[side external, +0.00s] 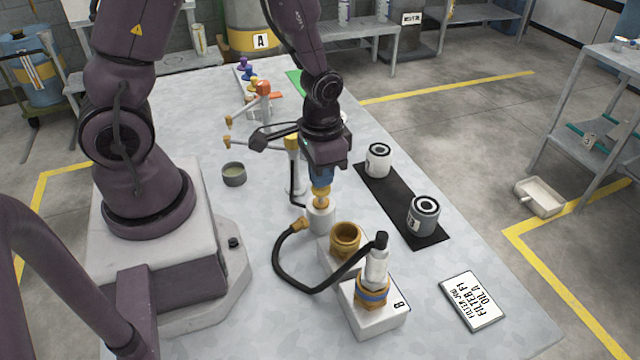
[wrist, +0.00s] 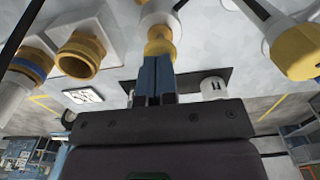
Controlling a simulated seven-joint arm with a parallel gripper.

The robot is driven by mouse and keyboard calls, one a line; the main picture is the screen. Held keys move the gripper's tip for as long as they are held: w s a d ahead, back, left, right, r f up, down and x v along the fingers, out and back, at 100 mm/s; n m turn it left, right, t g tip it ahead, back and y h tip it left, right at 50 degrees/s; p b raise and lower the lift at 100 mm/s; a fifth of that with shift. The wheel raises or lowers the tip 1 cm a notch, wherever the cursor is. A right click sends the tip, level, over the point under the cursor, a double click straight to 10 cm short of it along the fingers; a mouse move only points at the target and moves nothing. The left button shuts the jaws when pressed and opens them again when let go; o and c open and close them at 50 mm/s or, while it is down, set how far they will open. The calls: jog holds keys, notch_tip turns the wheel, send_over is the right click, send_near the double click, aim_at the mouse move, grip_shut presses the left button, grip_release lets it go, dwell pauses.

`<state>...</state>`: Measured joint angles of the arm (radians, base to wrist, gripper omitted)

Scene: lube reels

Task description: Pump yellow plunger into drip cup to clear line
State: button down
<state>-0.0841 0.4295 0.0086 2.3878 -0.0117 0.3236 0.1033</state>
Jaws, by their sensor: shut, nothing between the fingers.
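The yellow plunger (side external: 321,196) stands upright on a white cylindrical body (side external: 320,217) near the table's middle. In the wrist view the plunger (wrist: 159,42) is straight ahead of the fingertips. My gripper (side external: 321,181) points down above it with blue fingers together. The fingertips (wrist: 156,62) look at or touching the plunger's top; I cannot tell if there is a small gap. Nothing is between the fingers. A small dark grey cup (side external: 234,177) with pale yellowish contents, which looks like the drip cup, stands to the left, apart from the plunger.
A brass cup (side external: 345,238) and a white unit marked B (side external: 375,315) stand in front, with a black hose (side external: 290,284) looping beside them. Two filters (side external: 378,160) (side external: 423,214) stand on a black mat (side external: 391,200). A label card (side external: 473,301) lies front right.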

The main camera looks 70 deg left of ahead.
jog(key=shift+r, duration=2.35)
jog(key=shift+f, duration=1.55)
jog(key=shift+f, duration=0.1)
dwell(0.9)
jog(key=shift+f, duration=1.5)
jog(key=shift+r, duration=3.7)
